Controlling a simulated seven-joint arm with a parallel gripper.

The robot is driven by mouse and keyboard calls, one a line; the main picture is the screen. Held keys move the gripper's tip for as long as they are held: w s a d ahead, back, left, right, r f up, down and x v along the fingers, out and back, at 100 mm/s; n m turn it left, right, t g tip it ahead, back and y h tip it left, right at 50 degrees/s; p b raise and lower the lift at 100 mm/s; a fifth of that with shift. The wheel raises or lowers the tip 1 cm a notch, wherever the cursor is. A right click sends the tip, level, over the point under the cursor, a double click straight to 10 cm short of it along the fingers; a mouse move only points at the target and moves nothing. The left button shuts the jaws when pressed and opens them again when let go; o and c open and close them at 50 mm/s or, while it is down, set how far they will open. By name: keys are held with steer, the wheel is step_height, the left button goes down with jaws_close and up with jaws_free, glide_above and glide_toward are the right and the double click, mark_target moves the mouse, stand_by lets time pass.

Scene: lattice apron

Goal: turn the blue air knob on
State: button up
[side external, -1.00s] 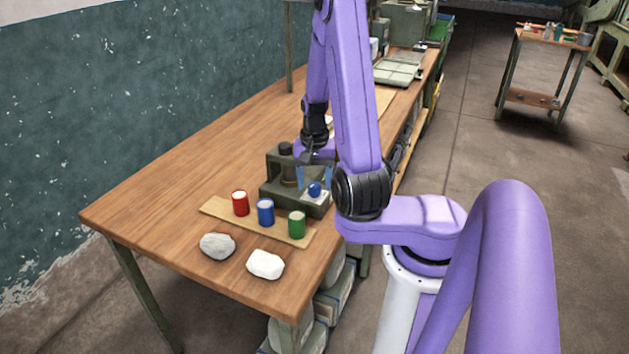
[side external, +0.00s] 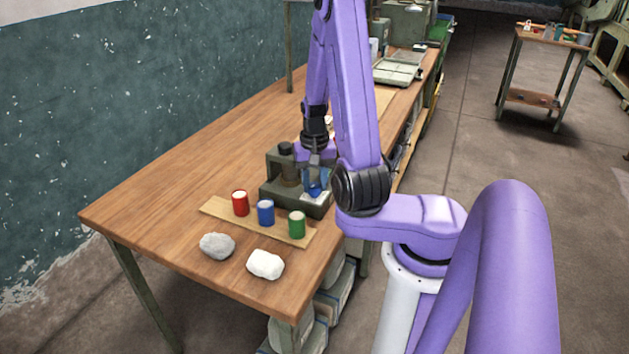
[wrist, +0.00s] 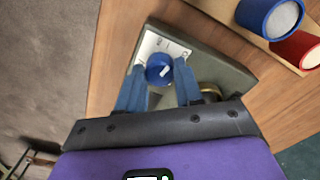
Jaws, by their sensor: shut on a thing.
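The blue air knob (wrist: 158,70) is a round knob with a white mark line, on a white plate (wrist: 155,45) at one end of a grey-green block (side external: 282,195). My gripper (wrist: 162,73) is shut on the knob, with one blue finger on each side of it in the wrist view. In the side external view my gripper (side external: 315,180) comes down over the knob's end of the block, and its fingers hide most of the knob. The mark line runs slantwise in the wrist view.
A red can (side external: 240,203), a blue can (side external: 265,212) and a green can (side external: 297,225) stand on a wooden strip (side external: 215,208) before the block. A grey lump (side external: 217,246) and a white lump (side external: 265,264) lie near the table's front. The table's left is clear.

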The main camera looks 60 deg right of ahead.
mark_target(315, 184)
steer(key=shift+n, duration=1.1)
steer(key=o, duration=1)
steer(key=shift+o, duration=0.2)
steer(key=shift+r, duration=0.1)
step_height(315, 184, up, 17)
steer(key=shift+r, duration=0.15)
